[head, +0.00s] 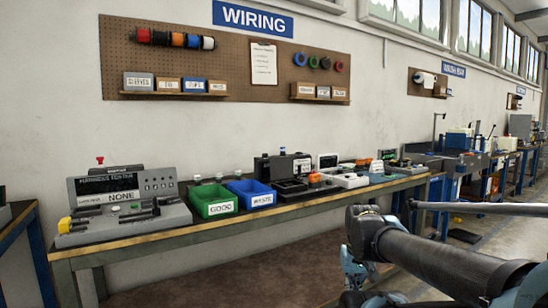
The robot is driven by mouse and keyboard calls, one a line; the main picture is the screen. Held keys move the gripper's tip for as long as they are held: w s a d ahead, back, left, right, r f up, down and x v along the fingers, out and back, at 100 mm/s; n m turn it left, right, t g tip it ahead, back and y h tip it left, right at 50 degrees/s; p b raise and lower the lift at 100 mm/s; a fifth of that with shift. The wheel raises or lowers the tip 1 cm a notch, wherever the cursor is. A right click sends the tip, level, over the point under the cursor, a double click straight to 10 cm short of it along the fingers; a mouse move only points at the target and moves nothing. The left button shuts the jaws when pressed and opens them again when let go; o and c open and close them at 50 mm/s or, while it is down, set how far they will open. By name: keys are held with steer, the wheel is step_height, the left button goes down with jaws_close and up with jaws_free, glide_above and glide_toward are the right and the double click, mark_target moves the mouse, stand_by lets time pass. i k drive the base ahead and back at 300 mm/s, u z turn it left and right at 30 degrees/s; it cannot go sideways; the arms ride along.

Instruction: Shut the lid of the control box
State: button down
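No thing in the head view is clearly marked as the control box, and I cannot make out its lid. A black case with a raised back (284,168) stands on the wiring bench right of the bins, but I cannot tell whether it is the control box. My dark arm reaches in from the lower right, in front of the bench. My gripper (355,268) seems to be the blue-grey part low beside the arm, apart from the things on the bench. Its fingers are too unclear to tell open from shut.
The wiring bench (150,250) runs along the wall. A grey harness tester (128,200) reading NONE, a green GOOD bin (212,200) and a blue WASTE bin (251,194) stand on it. More benches (470,160) line the wall; open floor (500,232) lies at right.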

mark_target(282, 168)
steer(key=i, duration=1)
